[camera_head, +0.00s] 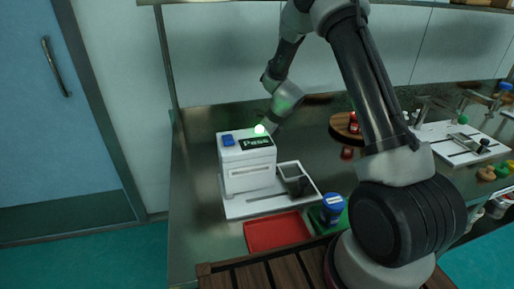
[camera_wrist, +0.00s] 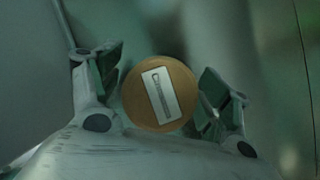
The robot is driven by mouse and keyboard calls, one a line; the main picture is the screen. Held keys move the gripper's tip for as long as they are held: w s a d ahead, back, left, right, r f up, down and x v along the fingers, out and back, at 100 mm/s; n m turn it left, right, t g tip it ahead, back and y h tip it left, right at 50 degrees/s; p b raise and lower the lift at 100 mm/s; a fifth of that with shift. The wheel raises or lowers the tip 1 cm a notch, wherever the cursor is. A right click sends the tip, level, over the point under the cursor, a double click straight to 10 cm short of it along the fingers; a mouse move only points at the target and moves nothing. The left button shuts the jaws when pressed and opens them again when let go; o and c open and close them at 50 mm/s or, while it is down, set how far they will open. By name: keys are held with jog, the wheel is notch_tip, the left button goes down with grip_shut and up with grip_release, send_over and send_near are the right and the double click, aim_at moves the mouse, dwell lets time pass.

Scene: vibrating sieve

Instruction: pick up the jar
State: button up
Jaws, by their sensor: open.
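In the wrist view, a round orange-brown top with a white label (camera_wrist: 159,94), which looks like the jar seen from above, lies between the two fingers of my gripper (camera_wrist: 160,88). The fingers are open, one on each side of it. The left finger is close to its rim. I cannot tell whether either finger touches it. In the head view, my wrist reaches down behind the white machine, which hides the fingertips and the jar there.
The white machine (camera_head: 247,175) with a dark "Pass" display and a lit green lamp (camera_head: 259,130) stands beside my wrist. In front are a red tray (camera_head: 262,241) and a blue-topped container (camera_head: 332,207) on a green tray. A round wooden stand (camera_head: 339,124) is to the right.

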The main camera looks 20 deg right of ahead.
jog(key=shift+x, duration=1.05)
jog(key=shift+c, duration=0.4)
jog(key=c, duration=1.1)
jog(key=shift+r, duration=0.1)
